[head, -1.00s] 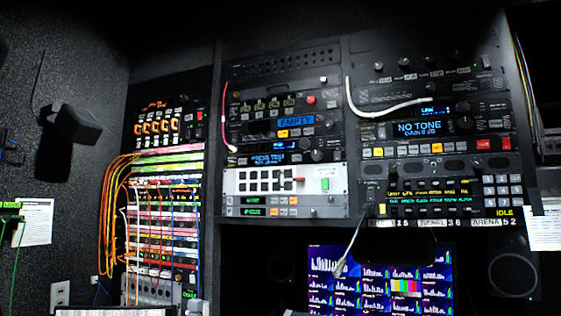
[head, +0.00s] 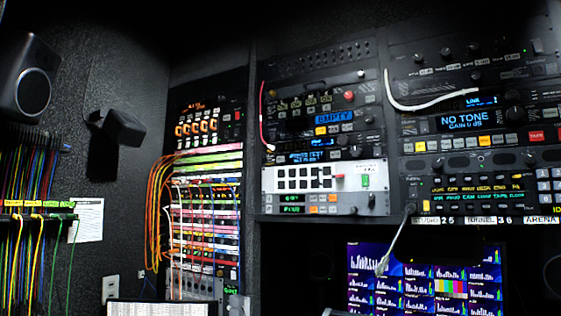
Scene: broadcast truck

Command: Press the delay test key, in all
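No gripper is in view, and neither of my arms shows. A rack of units (head: 318,140) stands in the middle. One unit there has a small blue display (head: 306,157) whose lower line seems to end in "TEST", with lit keys beside it. Above it a blue label reads "EMPTY" (head: 334,116). Below it is a white panel (head: 270,181) with dark keys, a red part and a green key. Key lettering is too small to read, so I cannot tell which key is the delay test key.
To the right are a "NO TONE" unit (head: 461,121) and an intercom key panel (head: 470,192). Patch cords (head: 160,215) bulge from the left rack. A speaker (head: 33,80) and a dark bracket (head: 116,128) are on the left wall.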

